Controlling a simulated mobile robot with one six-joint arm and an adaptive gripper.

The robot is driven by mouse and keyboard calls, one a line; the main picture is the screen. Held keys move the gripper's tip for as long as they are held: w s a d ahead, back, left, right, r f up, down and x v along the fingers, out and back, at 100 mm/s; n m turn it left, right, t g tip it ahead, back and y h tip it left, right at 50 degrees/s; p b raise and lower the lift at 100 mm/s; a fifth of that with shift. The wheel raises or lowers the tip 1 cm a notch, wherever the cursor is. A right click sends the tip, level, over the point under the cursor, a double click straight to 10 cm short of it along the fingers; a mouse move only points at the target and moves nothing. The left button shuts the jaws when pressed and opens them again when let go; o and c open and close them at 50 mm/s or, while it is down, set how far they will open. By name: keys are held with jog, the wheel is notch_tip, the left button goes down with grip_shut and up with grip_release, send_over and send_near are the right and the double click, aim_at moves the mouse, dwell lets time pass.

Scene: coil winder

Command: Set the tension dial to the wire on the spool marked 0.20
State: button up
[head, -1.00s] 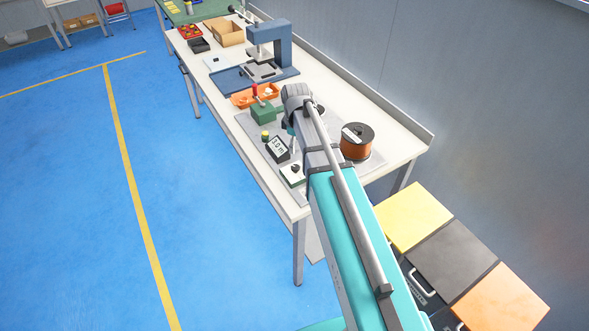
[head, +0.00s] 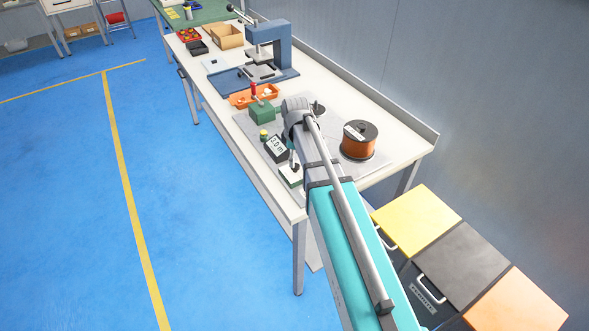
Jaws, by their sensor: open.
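A spool of orange-brown wire (head: 358,148) with dark flanges stands on the grey mat on the bench, with a white label whose writing is too small to read. A small box with a pale top (head: 289,177) sits at the mat's near left edge, and looks like the tension dial's box; its knob and setting cannot be made out. My gripper (head: 292,162) points down just above this box, mostly hidden by my arm. It is open, with nothing seen in it; contact with the dial cannot be told.
A dark display (head: 277,148) and a green block with a red-topped lever (head: 262,109) stand left of my arm. An orange tray (head: 241,99) and a blue press (head: 282,45) are farther back. Yellow, black and orange-topped cabinets (head: 417,218) stand at the right.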

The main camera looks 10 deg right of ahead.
aim_at(295, 168)
jog(key=shift+f+b, duration=1.5)
jog(key=shift+f, duration=0.3)
grip_shut()
jog(key=shift+s+m, duration=0.1)
jog(key=shift+m, duration=2.4)
grip_release()
